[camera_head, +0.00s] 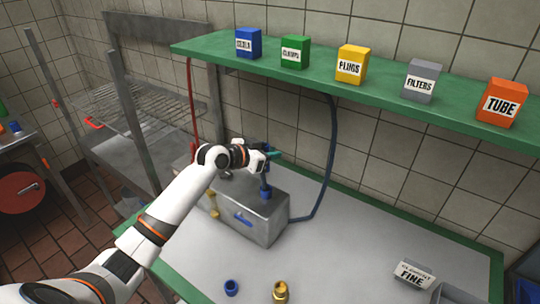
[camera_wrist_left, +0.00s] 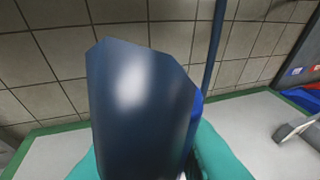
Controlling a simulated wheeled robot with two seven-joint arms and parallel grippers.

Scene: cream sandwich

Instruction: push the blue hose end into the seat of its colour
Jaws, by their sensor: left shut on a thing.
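My left gripper (camera_head: 273,154) is above the grey metal box (camera_head: 268,222). In the left wrist view its teal fingers (camera_wrist_left: 150,165) are shut on a large dark blue piece, which I take for the blue hose end (camera_wrist_left: 140,105). It hides much of what lies beyond. A blue fitting, seemingly the blue seat (camera_head: 265,192), stands on the box just under the gripper. I cannot tell whether the held piece touches it. The dark blue hose (camera_head: 331,150) hangs from the shelf and curves down to the box's right side. My right gripper is not in view.
A green shelf (camera_head: 380,90) with several labelled boxes runs above. A red hose (camera_head: 190,100) hangs at left. A blue ring (camera_head: 231,287), a brass fitting (camera_head: 280,292) and a block marked FINE (camera_head: 413,274) lie on the table. The table's middle right is clear.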

